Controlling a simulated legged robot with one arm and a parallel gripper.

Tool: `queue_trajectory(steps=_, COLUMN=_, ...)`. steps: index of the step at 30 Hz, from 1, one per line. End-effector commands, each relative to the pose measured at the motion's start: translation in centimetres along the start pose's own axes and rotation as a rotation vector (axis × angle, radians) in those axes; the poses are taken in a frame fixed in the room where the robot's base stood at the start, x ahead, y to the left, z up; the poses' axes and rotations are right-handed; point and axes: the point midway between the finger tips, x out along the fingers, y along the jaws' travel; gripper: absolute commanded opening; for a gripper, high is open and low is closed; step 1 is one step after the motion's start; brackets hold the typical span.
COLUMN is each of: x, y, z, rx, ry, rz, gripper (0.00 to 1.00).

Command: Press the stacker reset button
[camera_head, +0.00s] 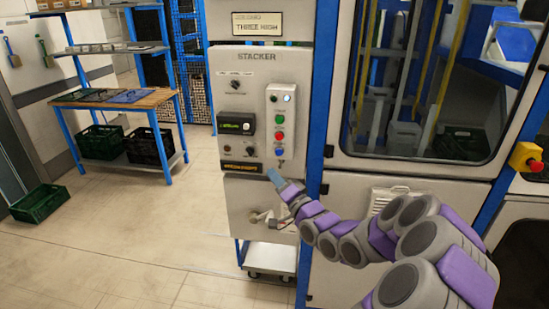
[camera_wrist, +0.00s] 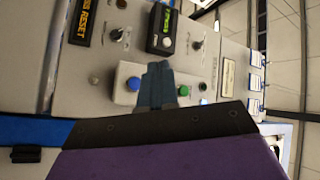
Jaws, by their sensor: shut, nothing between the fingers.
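The stacker panel (camera_head: 256,75) stands in the middle of the head view. Its upright button strip (camera_head: 289,128) carries a pale lit button (camera_head: 287,98), a green one (camera_head: 279,119), a red one (camera_head: 279,135) and a blue one (camera_head: 279,152) at the bottom. My gripper (camera_head: 273,174) is shut and empty, just below the strip in the picture. In the wrist view the shut fingers (camera_wrist: 158,68) overlap the strip between the blue button (camera_wrist: 133,84) and the green button (camera_wrist: 203,86), hiding part of it. I cannot tell whether they touch. A label ending in "RESET" (camera_wrist: 86,20) also shows.
Beside the strip are a green-lit display (camera_head: 237,124) and a black knob (camera_head: 235,85). A handle (camera_head: 262,215) sticks out lower on the cabinet. A red emergency stop on a yellow box (camera_head: 526,157) is at right.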

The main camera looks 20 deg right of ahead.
Motion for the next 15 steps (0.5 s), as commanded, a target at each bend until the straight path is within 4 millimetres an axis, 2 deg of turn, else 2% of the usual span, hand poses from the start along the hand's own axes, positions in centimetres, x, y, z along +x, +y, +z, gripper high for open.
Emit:
queue_trajectory(steps=9, x=0.01, y=-0.04, z=-0.04, rx=-0.001, ry=0.0, rz=0.0, gripper=0.0)
queue_trajectory(steps=15, x=0.9, y=0.53, z=-0.56, rx=-0.001, ry=-0.002, rz=0.002, gripper=0.0)
